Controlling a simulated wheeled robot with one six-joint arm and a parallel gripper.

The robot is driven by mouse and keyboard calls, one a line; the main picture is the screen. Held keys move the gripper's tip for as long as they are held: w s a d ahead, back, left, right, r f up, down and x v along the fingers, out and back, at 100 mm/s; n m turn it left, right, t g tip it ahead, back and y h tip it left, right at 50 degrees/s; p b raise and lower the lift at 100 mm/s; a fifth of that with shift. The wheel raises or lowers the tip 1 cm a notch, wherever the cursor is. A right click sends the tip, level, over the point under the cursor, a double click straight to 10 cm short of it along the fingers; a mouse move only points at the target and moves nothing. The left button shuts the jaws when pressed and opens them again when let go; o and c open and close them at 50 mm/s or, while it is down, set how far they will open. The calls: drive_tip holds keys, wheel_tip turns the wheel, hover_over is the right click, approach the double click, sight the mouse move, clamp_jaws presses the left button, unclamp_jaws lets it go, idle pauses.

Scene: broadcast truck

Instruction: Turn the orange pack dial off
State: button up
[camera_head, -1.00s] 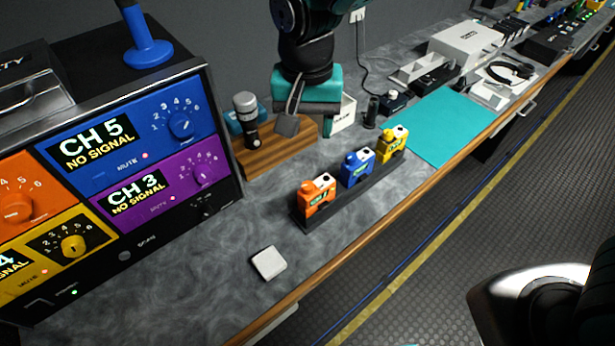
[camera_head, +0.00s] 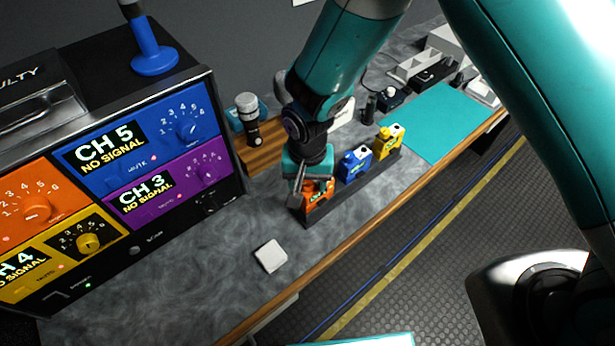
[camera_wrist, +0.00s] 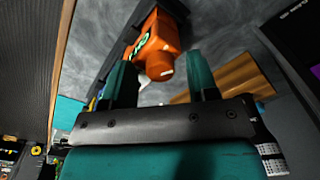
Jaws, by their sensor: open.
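The orange pack (camera_head: 319,196) stands at the near end of a dark rack, beside the blue pack (camera_head: 354,165) and the yellow pack (camera_head: 388,138). My gripper (camera_head: 305,190) is over the orange pack and partly hides it, including its top, in the head view. In the wrist view my gripper (camera_wrist: 160,80) is open, its two teal fingers apart. The orange pack (camera_wrist: 158,48) shows ahead, between and beyond the fingertips, with its rounded orange knob end toward me. I cannot tell whether a finger touches it. The dial's setting cannot be read.
A receiver unit (camera_head: 130,255) with colored channel panels stands at left. A white square block (camera_head: 270,256) lies on the counter in front. A wooden block with a microphone (camera_head: 247,118) is behind my gripper. A teal mat (camera_head: 440,122) lies to the right.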

drive_tip(key=shift+c, duration=0.5)
drive_tip(key=c, duration=0.8)
drive_tip(key=shift+c, duration=0.2)
drive_tip(key=shift+n+b, duration=0.45)
drive_tip(key=shift+n, duration=0.25)
drive_tip(key=shift+n+b, duration=0.3)
drive_tip(key=shift+n, duration=0.3)
drive_tip(key=shift+n+b, duration=0.55)
drive_tip(key=shift+n, duration=1.05)
drive_tip(key=o, duration=0.9)
